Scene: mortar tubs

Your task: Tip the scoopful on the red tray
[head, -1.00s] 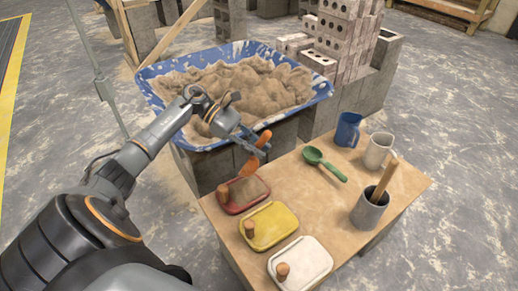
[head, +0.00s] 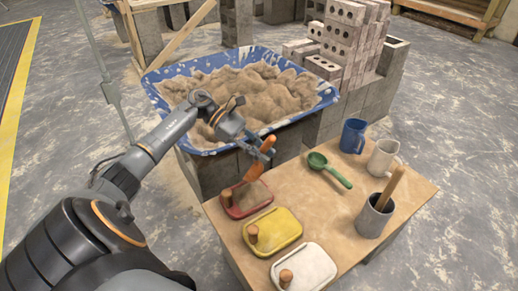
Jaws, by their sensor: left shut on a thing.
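My left gripper (head: 258,149) is shut on an orange scoop (head: 254,171), held steeply tilted with its lower end just above the red tray (head: 238,214). The gripper hides part of the scoop, and I cannot tell whether its bowl holds anything. Brown, sand-like material (head: 253,194) lies in the red tray. A cork-like peg (head: 226,197) stands at the tray's left end. My right gripper is not in view.
A yellow tray (head: 278,231) and a white tray (head: 308,268) lie nearer. The blue tub (head: 325,94) of mortar is behind.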

